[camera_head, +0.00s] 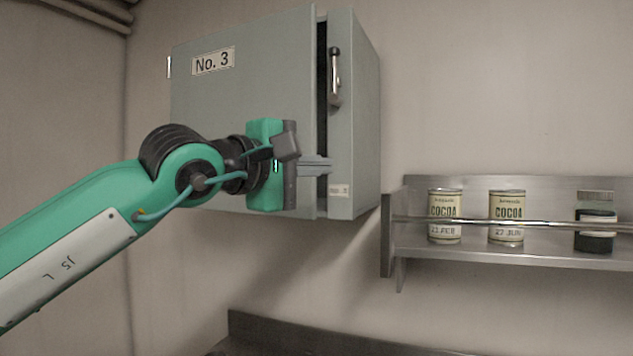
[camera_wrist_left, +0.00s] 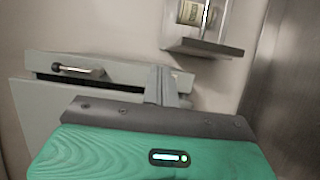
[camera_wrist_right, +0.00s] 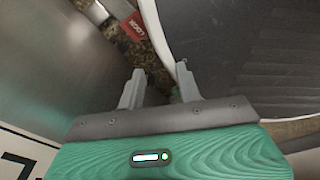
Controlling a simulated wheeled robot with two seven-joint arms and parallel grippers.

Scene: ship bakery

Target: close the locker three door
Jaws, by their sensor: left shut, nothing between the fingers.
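The locker three door (camera_head: 245,85) is a grey-green panel marked "No. 3", hinged at its left side. It stands slightly ajar, with a dark gap along its right edge. The locker body (camera_head: 358,130) is right of the gap and carries a metal handle (camera_head: 335,78), which also shows in the left wrist view (camera_wrist_left: 78,70). My left gripper (camera_head: 327,165) is shut and empty at the lower part of the door's free edge; I cannot tell whether it touches. My right gripper (camera_wrist_right: 158,82) shows only in the right wrist view, open and empty, away from the door.
A metal wall shelf (camera_head: 520,250) right of the locker has a front rail and holds two cocoa tins (camera_head: 445,215) and a dark jar (camera_head: 596,225). A counter edge (camera_head: 300,335) runs below. Metal surfaces (camera_wrist_right: 60,70) lie close around my right gripper.

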